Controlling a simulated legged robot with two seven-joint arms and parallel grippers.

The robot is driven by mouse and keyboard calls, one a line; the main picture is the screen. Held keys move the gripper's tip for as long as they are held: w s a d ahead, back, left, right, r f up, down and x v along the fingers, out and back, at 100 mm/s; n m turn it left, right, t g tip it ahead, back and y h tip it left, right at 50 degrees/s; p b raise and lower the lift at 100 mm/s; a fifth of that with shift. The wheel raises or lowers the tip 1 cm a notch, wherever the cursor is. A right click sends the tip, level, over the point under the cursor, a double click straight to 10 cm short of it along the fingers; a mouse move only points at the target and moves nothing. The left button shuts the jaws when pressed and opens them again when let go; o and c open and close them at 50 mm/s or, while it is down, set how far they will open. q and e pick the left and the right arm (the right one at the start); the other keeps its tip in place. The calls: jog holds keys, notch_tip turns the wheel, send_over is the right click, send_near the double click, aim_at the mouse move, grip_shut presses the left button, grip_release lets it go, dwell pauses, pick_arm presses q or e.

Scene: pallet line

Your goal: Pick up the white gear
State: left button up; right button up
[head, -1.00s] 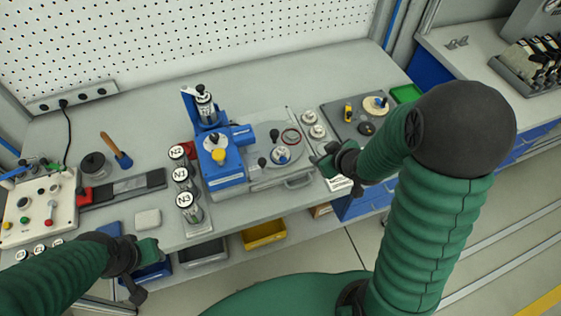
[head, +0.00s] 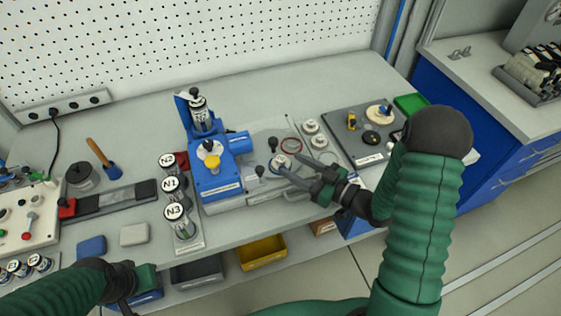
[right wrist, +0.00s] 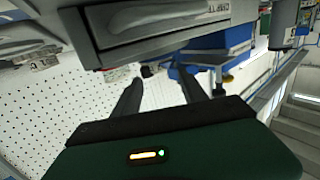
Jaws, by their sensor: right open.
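A smaller white round part (head: 279,164) with a blue centre sits on the grey plate of the blue machine. My right gripper (head: 290,165) is open and empty, its fingers pointing left over this plate, close to the smaller part. Its two dark fingers show apart in the right wrist view (right wrist: 157,82). My left gripper (head: 146,278) is low at the table's front edge; its jaws are unclear.
The blue machine (head: 213,176) stands left of my right fingers. Two small round metal parts (head: 314,133) stand between plate and dark tray (head: 345,122).

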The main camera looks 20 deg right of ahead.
aim_at(285, 161)
jog(key=x, duration=0.5)
jog(key=shift+w+f, duration=0.25)
jog(key=shift+w, duration=0.15)
jog(key=shift+s+a, duration=0.1)
jog(key=shift+c, duration=0.9)
grip_shut()
